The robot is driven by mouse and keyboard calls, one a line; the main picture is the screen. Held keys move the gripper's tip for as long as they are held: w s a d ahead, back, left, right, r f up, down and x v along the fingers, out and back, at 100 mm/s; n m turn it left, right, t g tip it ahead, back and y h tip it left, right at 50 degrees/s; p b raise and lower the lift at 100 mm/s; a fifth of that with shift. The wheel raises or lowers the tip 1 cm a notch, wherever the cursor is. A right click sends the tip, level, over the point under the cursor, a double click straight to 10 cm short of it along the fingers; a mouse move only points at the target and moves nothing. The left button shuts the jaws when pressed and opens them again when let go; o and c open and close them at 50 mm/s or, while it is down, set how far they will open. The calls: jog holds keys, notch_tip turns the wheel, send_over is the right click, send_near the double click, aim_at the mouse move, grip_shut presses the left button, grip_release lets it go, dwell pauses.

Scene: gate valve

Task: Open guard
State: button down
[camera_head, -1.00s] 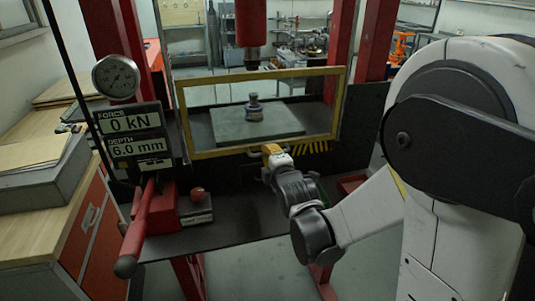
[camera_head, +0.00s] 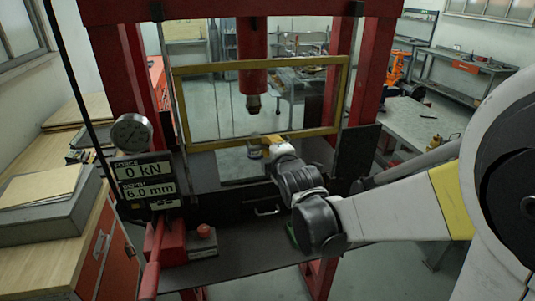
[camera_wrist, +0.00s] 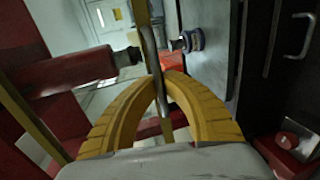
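The guard (camera_head: 222,142) is a clear panel in a yellow frame across the front of the red press. It stands raised, its lower bar near the height of the small workpiece (camera_head: 254,151) on the press bed. My gripper (camera_head: 268,143) is at the middle of that lower bar. In the wrist view the yellow fingers (camera_wrist: 164,76) close together around the guard's edge (camera_wrist: 143,14); the exact contact is partly hidden. The workpiece also shows in the wrist view (camera_wrist: 192,40), behind the guard.
The red ram (camera_head: 252,80) hangs above the bed behind the guard. A gauge (camera_head: 131,131) and readout (camera_head: 145,178) showing 0 kN and 6.0 mm stand at left. A red lever (camera_head: 153,262) and red knob (camera_head: 203,230) are below. A workbench (camera_head: 85,225) stands at left.

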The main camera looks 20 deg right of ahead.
aim_at(264, 122)
notch_tip(264, 122, up, 7)
jog(key=p, duration=0.3)
jog(key=shift+f, duration=0.2)
jog(key=c, duration=1.5)
grip_release()
jog(key=shift+s, duration=0.15)
jog(key=v, duration=1.1)
jog(key=shift+s, duration=0.4)
